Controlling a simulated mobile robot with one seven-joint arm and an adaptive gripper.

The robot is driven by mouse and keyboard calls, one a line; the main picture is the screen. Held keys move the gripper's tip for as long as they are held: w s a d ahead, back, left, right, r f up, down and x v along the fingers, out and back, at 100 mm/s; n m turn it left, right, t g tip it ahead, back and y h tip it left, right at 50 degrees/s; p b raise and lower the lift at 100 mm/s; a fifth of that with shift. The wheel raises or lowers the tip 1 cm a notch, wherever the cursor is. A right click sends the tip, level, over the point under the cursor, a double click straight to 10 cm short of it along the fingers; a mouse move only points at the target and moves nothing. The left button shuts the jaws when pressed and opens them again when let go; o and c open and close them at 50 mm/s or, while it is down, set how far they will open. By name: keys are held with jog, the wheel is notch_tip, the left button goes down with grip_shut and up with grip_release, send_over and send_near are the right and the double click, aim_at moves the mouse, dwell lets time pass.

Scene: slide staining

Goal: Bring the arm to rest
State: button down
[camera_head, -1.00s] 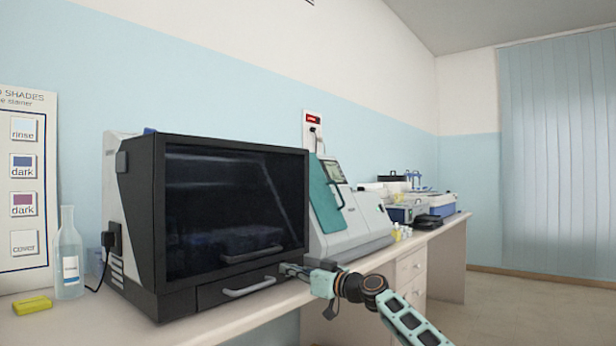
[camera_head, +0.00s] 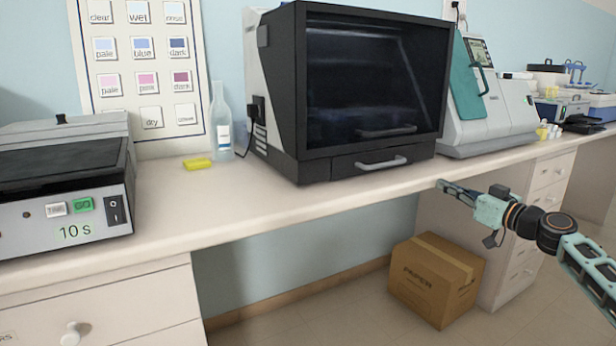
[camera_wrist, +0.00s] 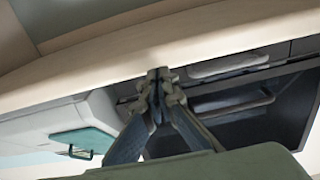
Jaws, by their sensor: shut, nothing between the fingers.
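My gripper (camera_head: 441,184) is at the right in the head view, beside the front edge of the bench (camera_head: 300,203) and in front of the black-fronted machine (camera_head: 372,88). It is shut and empty. My arm reaches in from the lower right. In the wrist view my gripper (camera_wrist: 158,74) shows with its fingertips together, with the pale bench edge (camera_wrist: 70,68) just past them. The machine's dark front and handles also show there, tilted. I cannot tell the exact gap between the fingertips and the bench edge.
A cardboard box (camera_head: 437,282) stands on the floor below my gripper. A teal-and-white machine (camera_head: 490,100) stands on the bench at the right. A bottle (camera_head: 221,130), a yellow block (camera_head: 198,163) and a device with a 10 s display (camera_head: 75,215) stand to the left.

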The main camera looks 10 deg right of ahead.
jog(key=s+a+r+n+y, duration=0.1)
jog(key=s+a+r, duration=0.3)
jog(key=s+r, duration=0.65)
jog(key=s+a+r+y, duration=0.1)
jog(key=s+a+r, duration=0.4)
jog(key=s+r, duration=0.55)
jog(key=s+a+r+n+g+p, duration=0.1)
jog(key=s+a+r, duration=0.3)
jog(key=a, duration=0.4)
jog(key=s+a+f+g+h, duration=0.2)
jog(key=s+a+f, duration=0.15)
jog(key=a, duration=0.45)
jog(key=s+a+f+g+h, duration=0.1)
jog(key=s+a+f+g, duration=0.1)
jog(key=a+f, duration=0.45)
jog(key=s+a+f+m+g+h+p, duration=0.1)
jog(key=s+a+f+m+g+h, duration=0.15)
jog(key=f, duration=0.85)
jog(key=s+a+f+m+g+h+p, duration=0.1)
jog(key=s+a+f+m+g+h, duration=0.2)
jog(key=f, duration=0.7)
notch_tip(320, 180, up, 37)
jog(key=g+p, duration=0.1)
jog(key=p, duration=3.6)
jog(key=shift+a+y+p, duration=0.15)
jog(key=shift+y+p, duration=0.2)
jog(key=shift+y, duration=0.1)
